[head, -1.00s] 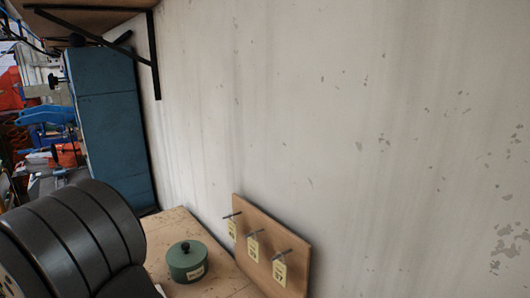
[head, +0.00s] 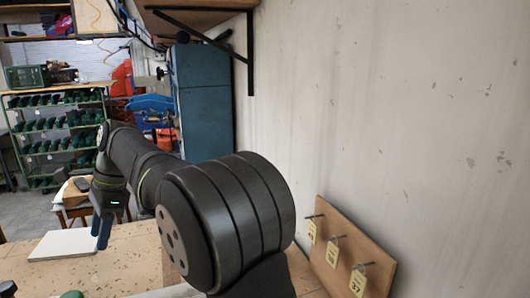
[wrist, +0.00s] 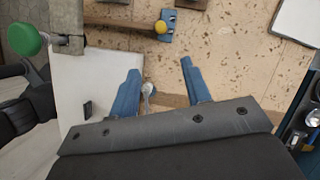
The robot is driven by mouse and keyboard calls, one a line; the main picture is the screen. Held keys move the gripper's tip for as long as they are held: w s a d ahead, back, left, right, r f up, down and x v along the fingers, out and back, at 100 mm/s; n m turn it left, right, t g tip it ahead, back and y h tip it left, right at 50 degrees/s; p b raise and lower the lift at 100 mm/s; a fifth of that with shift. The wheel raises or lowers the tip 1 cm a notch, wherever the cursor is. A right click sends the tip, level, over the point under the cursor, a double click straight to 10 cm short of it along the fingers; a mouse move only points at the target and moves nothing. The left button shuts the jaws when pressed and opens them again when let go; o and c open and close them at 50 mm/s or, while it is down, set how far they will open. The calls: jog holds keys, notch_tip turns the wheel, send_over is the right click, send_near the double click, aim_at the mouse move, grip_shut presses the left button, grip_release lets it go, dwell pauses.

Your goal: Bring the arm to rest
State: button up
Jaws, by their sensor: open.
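My gripper (head: 103,230) hangs from my dark arm on the left of the head view, with its blue fingers pointing down above the wooden bench. In the wrist view the two blue fingers of my gripper (wrist: 160,66) stand apart, with nothing held between them. A small metal, spoon-like thing (wrist: 148,90) shows beside the left finger, lower down; I cannot tell what it is.
The bench (head: 130,262) bears a white board (head: 62,246). A pegboard with yellow tags (head: 340,245) stands by the wall at right. A blue cabinet (head: 205,100) and a rack of green items (head: 55,125) stand behind. The wrist view shows a green knob (wrist: 25,38).

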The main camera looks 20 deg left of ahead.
jog(key=x, duration=1.6)
jog(key=shift+s+a+f, duration=0.1)
jog(key=shift+s+f, duration=0.15)
jog(key=shift+s+a+f, duration=0.25)
jog(key=shift+s+a, duration=0.85)
jog(key=shift+s, duration=0.05)
jog(key=v, duration=1.8)
jog(key=s+d+r+n+y, duration=0.1)
jog(key=s+d+r+n, duration=0.4)
jog(key=d+r+n, duration=0.5)
jog(key=shift+d+r+n+t+y, duration=0.2)
jog(key=shift+d+n+t+y, duration=0.1)
jog(key=shift+d+n, duration=1.4)
